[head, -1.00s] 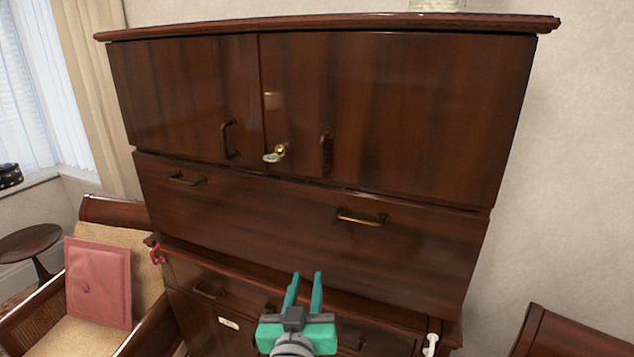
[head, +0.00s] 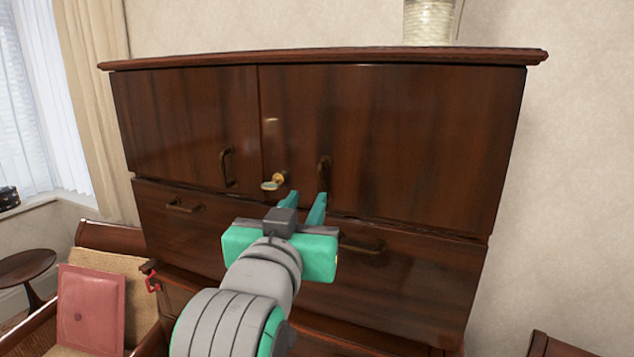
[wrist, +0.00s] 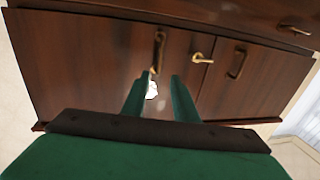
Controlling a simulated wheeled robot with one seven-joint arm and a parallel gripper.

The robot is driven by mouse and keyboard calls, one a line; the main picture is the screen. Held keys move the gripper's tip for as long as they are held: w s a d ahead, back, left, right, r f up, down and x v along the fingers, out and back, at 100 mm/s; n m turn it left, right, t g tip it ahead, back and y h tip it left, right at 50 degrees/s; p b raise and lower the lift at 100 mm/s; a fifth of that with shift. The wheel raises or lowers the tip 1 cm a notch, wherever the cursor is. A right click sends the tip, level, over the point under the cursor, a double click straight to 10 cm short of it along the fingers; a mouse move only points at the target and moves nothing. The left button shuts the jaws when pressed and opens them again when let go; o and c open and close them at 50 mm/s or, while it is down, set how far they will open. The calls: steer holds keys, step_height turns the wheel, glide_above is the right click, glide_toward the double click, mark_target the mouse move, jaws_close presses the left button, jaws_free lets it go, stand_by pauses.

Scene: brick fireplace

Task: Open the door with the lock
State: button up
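The dark wooden cabinet has two upper doors, both shut. The right door (head: 410,130) carries a brass lock with a key (head: 276,181) near its lower left edge. A dark bar handle (head: 324,172) stands just right of the lock. My gripper (head: 308,198) is open and empty, just below that handle and right of the lock in the head view. The wrist view shows the cabinet upside down, with the lock (wrist: 203,57) and the right door's handle (wrist: 158,52) beyond the two spread fingers (wrist: 160,78). The fingers appear apart from both.
The left door (head: 185,120) has its own handle (head: 227,167). A wide drawer (head: 420,265) with handles lies below the doors. A pale vase (head: 430,22) stands on top. A chair with a pink cushion (head: 92,300) is at lower left. Another wooden chair edge (head: 570,345) shows at lower right.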

mark_target(320, 179)
steer(key=w, duration=0.2)
steer(key=w+d, duration=0.1)
steer(key=w, duration=0.5)
steer(key=shift+w+d+f, duration=0.1)
steer(key=shift+w+d, duration=0.75)
steer(key=shift+w, duration=0.35)
steer(key=shift+a, duration=0.3)
jaws_close()
steer(key=shift+a, duration=0.15)
steer(key=shift+d, duration=0.2)
